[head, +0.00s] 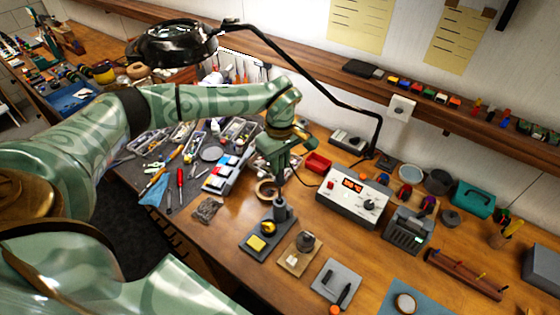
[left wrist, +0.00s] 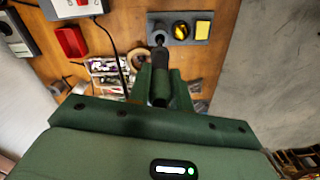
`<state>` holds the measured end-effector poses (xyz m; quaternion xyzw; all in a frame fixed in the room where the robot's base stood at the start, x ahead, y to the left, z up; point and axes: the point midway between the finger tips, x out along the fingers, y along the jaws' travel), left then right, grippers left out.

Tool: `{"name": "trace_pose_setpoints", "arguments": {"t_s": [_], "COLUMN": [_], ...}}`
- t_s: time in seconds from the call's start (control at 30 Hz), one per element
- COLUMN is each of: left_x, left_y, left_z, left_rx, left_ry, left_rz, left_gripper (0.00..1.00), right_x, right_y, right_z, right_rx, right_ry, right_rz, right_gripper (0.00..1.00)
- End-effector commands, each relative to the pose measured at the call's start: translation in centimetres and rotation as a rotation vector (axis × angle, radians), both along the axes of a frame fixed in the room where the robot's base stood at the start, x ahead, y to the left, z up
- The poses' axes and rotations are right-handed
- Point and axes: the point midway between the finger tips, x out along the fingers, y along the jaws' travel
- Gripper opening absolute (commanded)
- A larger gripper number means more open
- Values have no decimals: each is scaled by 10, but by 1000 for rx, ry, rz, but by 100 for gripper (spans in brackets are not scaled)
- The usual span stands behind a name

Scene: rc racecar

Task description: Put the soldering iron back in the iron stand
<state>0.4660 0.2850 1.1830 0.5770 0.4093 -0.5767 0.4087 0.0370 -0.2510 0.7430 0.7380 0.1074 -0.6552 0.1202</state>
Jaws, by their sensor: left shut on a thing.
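My left gripper (head: 283,165) is shut on the dark handle of the soldering iron (left wrist: 160,82) and holds it roughly upright, tip down. The iron also shows in the head view (head: 281,184) as a thin dark shaft below the fingers. The iron stand (head: 257,250) is a dark plate with a grey holder, a brass ball and a yellow sponge. It also shows in the left wrist view (left wrist: 191,42). The iron's lower end meets the holder's top in both views; I cannot tell how far inside it is. My right gripper is not in view.
The soldering station (head: 352,196) stands right of the stand, with a cord nearby. A tape roll (head: 266,190) and a red tray (head: 318,162) are behind. A lamp arm (head: 330,92) arches overhead.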

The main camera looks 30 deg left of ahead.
Motion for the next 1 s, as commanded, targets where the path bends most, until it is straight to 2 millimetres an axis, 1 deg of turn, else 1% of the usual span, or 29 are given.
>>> {"name": "trace_pose_setpoints", "arguments": {"t_s": [1.0], "left_x": [0], "left_y": [0], "left_z": [-30], "left_rx": [0], "left_ry": [0], "left_rz": [0], "left_gripper": [0], "right_x": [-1], "right_y": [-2], "right_z": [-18], "right_rx": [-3], "right_ry": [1], "right_rz": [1], "right_gripper": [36]}}
